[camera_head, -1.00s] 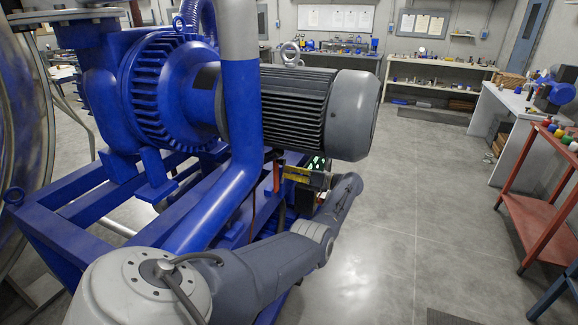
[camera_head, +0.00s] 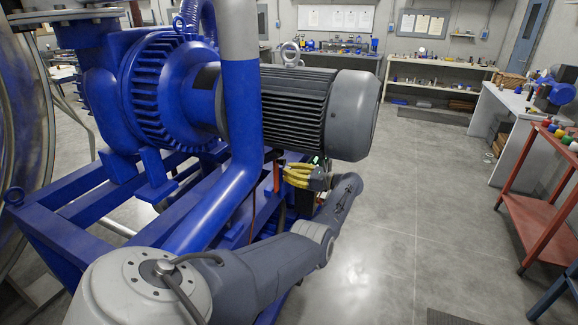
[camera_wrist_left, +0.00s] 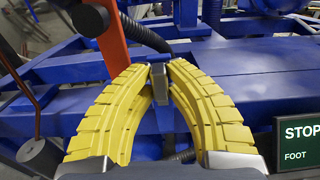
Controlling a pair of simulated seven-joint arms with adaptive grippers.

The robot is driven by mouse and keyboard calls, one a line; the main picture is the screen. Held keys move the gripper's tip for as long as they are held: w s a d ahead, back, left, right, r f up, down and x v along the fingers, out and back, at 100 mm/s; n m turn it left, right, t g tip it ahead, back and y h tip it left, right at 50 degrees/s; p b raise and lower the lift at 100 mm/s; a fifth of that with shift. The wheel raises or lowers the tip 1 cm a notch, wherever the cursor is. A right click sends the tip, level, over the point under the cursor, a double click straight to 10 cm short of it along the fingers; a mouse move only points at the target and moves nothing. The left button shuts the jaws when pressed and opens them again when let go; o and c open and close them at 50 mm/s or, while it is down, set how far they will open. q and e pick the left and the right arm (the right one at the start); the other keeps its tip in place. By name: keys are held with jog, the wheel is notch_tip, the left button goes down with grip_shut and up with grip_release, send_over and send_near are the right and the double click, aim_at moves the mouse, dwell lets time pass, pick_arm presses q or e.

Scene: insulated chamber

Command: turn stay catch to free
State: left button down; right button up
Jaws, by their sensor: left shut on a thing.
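My left gripper (camera_head: 298,176) is under the grey end of the motor, beside the blue frame. Its yellow ribbed fingers (camera_wrist_left: 160,75) also show in the left wrist view. They are closed at the tips on a small grey metal piece, which looks like the stay catch (camera_wrist_left: 160,84). The fingers hide its sides, so its turn position is hard to read. An orange-red bar (camera_wrist_left: 112,38) stands just left of the fingertips. My right gripper is not in view.
The motor (camera_head: 300,105) hangs close above the gripper, and a thick blue pipe (camera_head: 240,150) stands to its left. Blue frame beams (camera_wrist_left: 255,65) lie behind the fingertips. A dark panel reading STOP FOOT (camera_wrist_left: 297,143) is at right. The floor (camera_head: 420,220) to the right is clear.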

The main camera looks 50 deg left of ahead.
pick_arm(q)
jog(key=shift+r, duration=0.1)
jog(key=c, duration=1.4)
grip_release()
jog(key=shift+o, duration=0.2)
jog(key=shift+d, duration=0.1)
jog(key=v, duration=1.1)
jog(key=shift+w+d, duration=0.2)
jog(key=shift+d, duration=0.05)
